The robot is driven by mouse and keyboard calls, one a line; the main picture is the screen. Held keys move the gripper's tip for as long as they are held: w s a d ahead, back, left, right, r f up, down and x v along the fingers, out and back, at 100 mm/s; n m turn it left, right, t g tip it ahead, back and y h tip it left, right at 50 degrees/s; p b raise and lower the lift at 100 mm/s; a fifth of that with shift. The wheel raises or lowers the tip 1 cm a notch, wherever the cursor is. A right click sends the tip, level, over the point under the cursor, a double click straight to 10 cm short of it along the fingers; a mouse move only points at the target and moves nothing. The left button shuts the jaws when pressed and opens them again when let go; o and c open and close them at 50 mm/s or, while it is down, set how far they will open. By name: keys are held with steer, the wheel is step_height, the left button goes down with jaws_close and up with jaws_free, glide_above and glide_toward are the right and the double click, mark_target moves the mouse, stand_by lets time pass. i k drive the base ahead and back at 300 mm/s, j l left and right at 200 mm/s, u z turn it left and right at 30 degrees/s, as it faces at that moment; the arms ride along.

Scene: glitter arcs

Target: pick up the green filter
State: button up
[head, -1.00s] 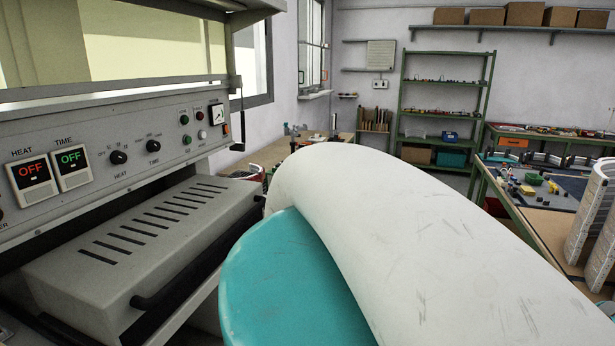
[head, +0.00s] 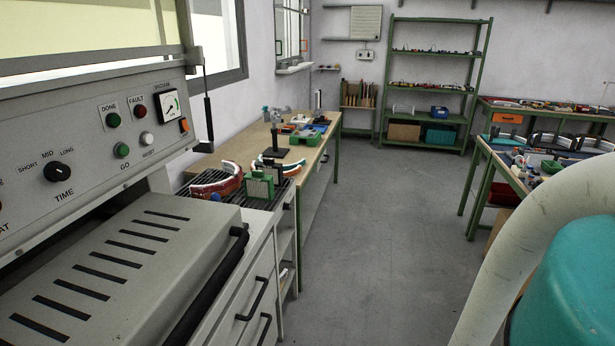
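A small green block-like object with a ribbed pale face (head: 259,187) stands on the dark slatted top of the cabinet, just beyond the machine. It may be the green filter, but I cannot tell for sure at this size. Another flat green object (head: 301,141) lies on the wooden bench farther back. My gripper is not in view.
The grey machine (head: 120,262) with knobs and a black handle fills the left. Red-and-white (head: 217,181) and green-and-white (head: 275,167) curved pieces lie near the ribbed object. A cluttered table (head: 510,171) stands at right. The grey floor (head: 370,230) between is clear.

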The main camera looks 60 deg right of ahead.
mark_target(258, 186)
steer(key=j+z, duration=0.15)
steer(key=z, duration=0.3)
steer(key=j+z, duration=0.15)
steer(key=z, duration=0.25)
steer(key=j+z, duration=0.15)
steer(key=z, duration=0.3)
